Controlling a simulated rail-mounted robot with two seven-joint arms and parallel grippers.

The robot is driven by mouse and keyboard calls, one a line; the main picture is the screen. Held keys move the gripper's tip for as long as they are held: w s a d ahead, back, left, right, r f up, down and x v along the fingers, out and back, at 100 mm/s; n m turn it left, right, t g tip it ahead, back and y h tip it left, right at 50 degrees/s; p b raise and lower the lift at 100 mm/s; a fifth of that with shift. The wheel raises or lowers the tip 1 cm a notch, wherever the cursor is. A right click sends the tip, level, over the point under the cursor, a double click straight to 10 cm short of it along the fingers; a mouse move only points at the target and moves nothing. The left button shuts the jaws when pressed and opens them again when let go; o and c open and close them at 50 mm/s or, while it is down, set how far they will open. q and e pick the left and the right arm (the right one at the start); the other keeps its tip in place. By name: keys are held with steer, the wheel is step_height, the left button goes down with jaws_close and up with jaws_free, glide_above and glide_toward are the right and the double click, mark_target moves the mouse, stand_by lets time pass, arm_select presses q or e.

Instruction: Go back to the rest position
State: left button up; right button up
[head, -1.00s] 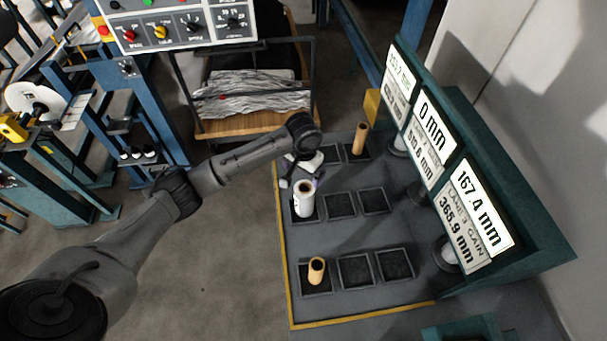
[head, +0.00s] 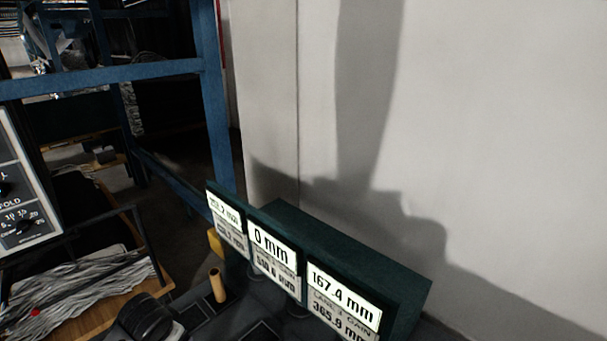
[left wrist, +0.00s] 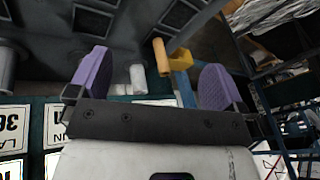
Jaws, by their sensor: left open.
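My left gripper (left wrist: 155,82) shows in the left wrist view with its two purple fingertips wide apart and no roll between them. In the head view only a dark joint of my left arm shows at the bottom edge; the gripper is out of that picture. A tan tube (head: 217,285) stands upright at the back of the station, and a tan tube also shows in the left wrist view (left wrist: 162,57). A grey cylinder (left wrist: 6,68) is cut off at the left edge of the left wrist view. My right gripper is in neither view.
A green display stand (head: 410,290) with lit readouts (head: 268,247) rises right of the tan tube. A blue frame (head: 210,100) and a pale wall (head: 480,130) stand behind. A wooden tray (head: 95,320) with grey strips is at the lower left. Dark square recesses (left wrist: 92,22) show in the left wrist view.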

arm_select(q)
steer(key=w+d+r+m+t, duration=0.1)
steer(key=d+r+t, duration=0.2)
steer(key=r, duration=0.4)
steer(key=s+d+r+t, duration=0.2)
steer(key=s+d+t, duration=0.2)
steer(key=s+d, duration=0.25)
steer(key=s+d+f+n+g+h, duration=0.1)
steer(key=s+f+g, duration=0.2)
steer(key=s+f, duration=0.55)
steer(key=s+f+n+g, duration=0.15)
steer(key=s+f, duration=0.35)
steer(key=s, duration=0.7)
steer(key=s+d+f+g+h, duration=0.1)
steer(key=s+f+g, duration=0.2)
steer(key=s+f, duration=0.55)
step_height(320, 180, up, 22)
steer(key=p, duration=2)
steer(key=shift+s+f+p, duration=0.15)
steer(key=shift+s+p, duration=0.25)
steer(key=shift+s, duration=0.05)
steer(key=shift+d, duration=0.1)
